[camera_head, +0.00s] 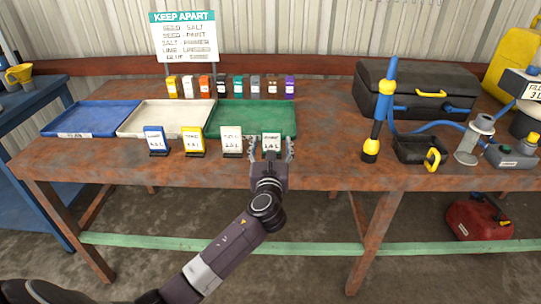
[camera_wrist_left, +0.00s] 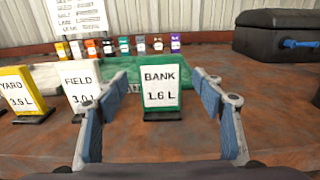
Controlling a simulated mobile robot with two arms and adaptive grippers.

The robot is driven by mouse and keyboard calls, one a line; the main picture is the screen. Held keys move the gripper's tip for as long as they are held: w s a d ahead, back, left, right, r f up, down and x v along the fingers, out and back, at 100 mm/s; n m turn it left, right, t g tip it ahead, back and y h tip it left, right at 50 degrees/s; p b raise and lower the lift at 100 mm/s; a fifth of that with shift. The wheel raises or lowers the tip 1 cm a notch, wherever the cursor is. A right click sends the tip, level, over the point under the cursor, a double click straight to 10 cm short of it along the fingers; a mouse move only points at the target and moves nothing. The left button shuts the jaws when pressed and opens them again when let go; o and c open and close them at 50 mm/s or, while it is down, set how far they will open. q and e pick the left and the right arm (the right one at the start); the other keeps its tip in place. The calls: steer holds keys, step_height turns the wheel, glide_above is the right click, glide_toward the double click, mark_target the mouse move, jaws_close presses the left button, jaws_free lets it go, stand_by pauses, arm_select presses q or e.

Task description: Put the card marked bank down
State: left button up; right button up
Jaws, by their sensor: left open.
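The card marked BANK (camera_wrist_left: 161,88) is white with a green border and reads 1.6 L. It stands upright in a dark base on the table, and it also shows in the head view (camera_head: 271,142) in front of the green tray (camera_head: 284,128). My left gripper (camera_head: 272,150) is open, with one finger on each side of the card. In the left wrist view a gap shows between the card and each finger of the gripper (camera_wrist_left: 162,103). The right gripper is in neither view.
Cards in yellow (camera_head: 192,141), blue (camera_head: 155,140) and white, marked FIELD (camera_wrist_left: 82,84), stand to the left. Blue (camera_head: 75,132) and white (camera_head: 150,131) trays lie behind. A black case (camera_head: 415,92) and a pump (camera_head: 376,125) stand right. Bare tabletop (camera_head: 325,160) lies between.

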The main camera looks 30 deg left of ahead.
arm_select(q)
steer(key=v, duration=0.7)
steer(key=s+d+f+n+g+h, duration=0.1)
steer(key=s+f+n+g+h, duration=0.15)
steer(key=f, duration=1.05)
steer(key=s+f+n+g+h, duration=0.1)
steer(key=f+n+g, duration=0.15)
steer(key=f, duration=1.05)
steer(key=s+d+f+n+g+h, duration=0.1)
steer(key=s+f+n+g, duration=0.15)
steer(key=s+f, duration=0.5)
steer(key=s+d+f+n+g+h, duration=0.1)
steer(key=s+f+n, duration=0.35)
steer(key=f, duration=0.65)
steer(key=s+d+f+n+g, duration=0.1)
steer(key=s+f+n, duration=0.4)
steer(key=s, duration=0.8)
steer(key=s+d+f+n+g+h, duration=0.1)
steer(key=s+f+n+g, duration=0.2)
steer(key=s, duration=0.9)
steer(key=s+d+f+n+g+h, duration=0.1)
steer(key=s+d+f+n+g, duration=0.1)
steer(key=s+f+n, duration=0.6)
steer(key=s+f, duration=0.3)
steer(key=s, duration=0.2)
steer(key=shift+s+g+p, duration=0.35)
steer(key=shift+f, duration=0.1)
